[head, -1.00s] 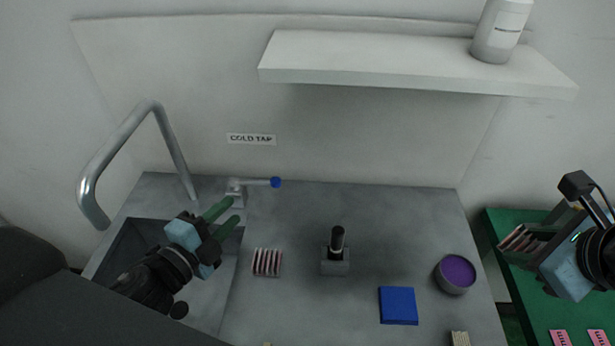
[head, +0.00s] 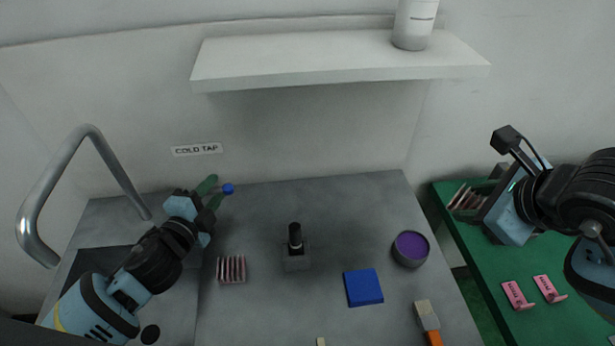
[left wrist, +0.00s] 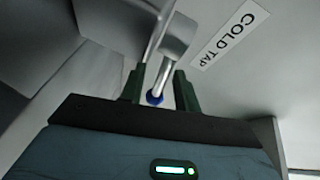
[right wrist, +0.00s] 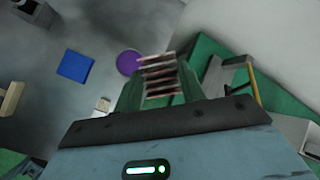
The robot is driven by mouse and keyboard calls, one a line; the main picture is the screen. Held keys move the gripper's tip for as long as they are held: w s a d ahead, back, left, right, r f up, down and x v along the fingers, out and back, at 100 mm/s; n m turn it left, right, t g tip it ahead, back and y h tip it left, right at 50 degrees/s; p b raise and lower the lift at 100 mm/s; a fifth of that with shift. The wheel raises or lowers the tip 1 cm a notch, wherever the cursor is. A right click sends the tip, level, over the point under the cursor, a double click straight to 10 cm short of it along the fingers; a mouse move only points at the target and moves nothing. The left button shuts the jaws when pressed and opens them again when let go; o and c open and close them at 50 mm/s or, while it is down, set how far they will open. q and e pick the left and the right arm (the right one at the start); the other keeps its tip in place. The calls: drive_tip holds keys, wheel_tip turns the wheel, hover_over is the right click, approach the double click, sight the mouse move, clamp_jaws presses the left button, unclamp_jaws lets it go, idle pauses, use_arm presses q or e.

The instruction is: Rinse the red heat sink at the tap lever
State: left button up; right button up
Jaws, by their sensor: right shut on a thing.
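A similar striped heat sink (head: 231,269) stands on the grey counter. The tap lever, a pale bar with a blue tip (head: 228,189), is below the COLD TAP label (head: 197,149). My left gripper (head: 209,190) is at the lever, open. In the left wrist view the lever's blue tip (left wrist: 155,98) shows between its two fingers; contact cannot be told. The steel spout (head: 75,160) arches over the sink (head: 80,266), partly hidden by my arm.
On the counter are a black-handled lever fixture (head: 295,250), a blue pad (head: 363,288), a purple-topped round tub (head: 410,249) and a brush-like tool (head: 428,318). A white shelf (head: 330,62) with a bottle (head: 413,25) overhangs behind. The green table (head: 490,270) holds pink labelled pieces (head: 517,295).

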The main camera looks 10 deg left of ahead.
use_arm(q)
drive_tip(key=shift+w, duration=0.1)
clamp_jaws()
idle(0.3)
